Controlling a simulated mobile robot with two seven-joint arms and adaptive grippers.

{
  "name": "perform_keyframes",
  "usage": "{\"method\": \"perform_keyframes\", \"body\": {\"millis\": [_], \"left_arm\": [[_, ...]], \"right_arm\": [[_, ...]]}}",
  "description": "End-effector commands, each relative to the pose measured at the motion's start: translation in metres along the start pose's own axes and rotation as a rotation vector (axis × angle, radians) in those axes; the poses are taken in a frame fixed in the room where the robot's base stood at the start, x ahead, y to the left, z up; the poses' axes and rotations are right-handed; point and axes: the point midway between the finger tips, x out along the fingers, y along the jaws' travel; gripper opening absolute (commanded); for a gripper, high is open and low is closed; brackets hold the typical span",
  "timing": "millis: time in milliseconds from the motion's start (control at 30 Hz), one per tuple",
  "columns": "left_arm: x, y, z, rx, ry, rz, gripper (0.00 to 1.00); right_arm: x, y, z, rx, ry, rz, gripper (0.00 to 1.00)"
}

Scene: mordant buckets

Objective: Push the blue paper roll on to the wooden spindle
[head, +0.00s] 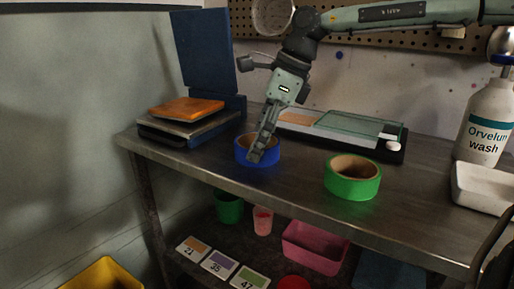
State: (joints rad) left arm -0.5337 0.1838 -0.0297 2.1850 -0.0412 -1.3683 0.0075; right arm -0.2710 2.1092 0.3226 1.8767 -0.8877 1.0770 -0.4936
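The blue paper roll (242,151) lies flat on the metal bench, left of the middle, its brown core facing up. My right gripper (258,151) comes down from above, with its fingers over the roll's near side. A finger covers part of the blue outer wall. I cannot tell whether the fingers are closed on the wall or only beside it. I cannot make out a wooden spindle in this view. My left gripper is not in view.
A green roll (352,183) lies to the right on the bench (300,196). A glass-topped tray (350,128) stands behind, and an orange item (187,109) on a dark device at left. A wash bottle (486,125) and white tray (484,188) are at right.

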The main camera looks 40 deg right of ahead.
Motion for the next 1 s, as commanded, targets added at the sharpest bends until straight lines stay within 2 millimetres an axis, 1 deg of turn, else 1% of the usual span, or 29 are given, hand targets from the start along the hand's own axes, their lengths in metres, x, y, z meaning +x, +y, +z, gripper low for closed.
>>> {"method": "perform_keyframes", "body": {"millis": [133,567,600,867,1000], "left_arm": [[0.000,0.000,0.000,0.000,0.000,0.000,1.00],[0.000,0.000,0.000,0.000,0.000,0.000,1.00],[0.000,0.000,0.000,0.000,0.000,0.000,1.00],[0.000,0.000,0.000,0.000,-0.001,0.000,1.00],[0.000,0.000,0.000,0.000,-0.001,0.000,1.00]], "right_arm": [[0.000,0.000,0.000,0.000,0.000,-0.001,0.97],[-0.001,0.000,0.000,0.000,0.000,-0.001,0.44],[-0.001,0.000,0.000,-0.001,-0.001,-0.001,0.43],[-0.002,0.000,0.001,-0.001,-0.001,-0.002,0.43],[-0.010,-0.001,0.005,-0.001,-0.002,-0.004,0.43]]}}
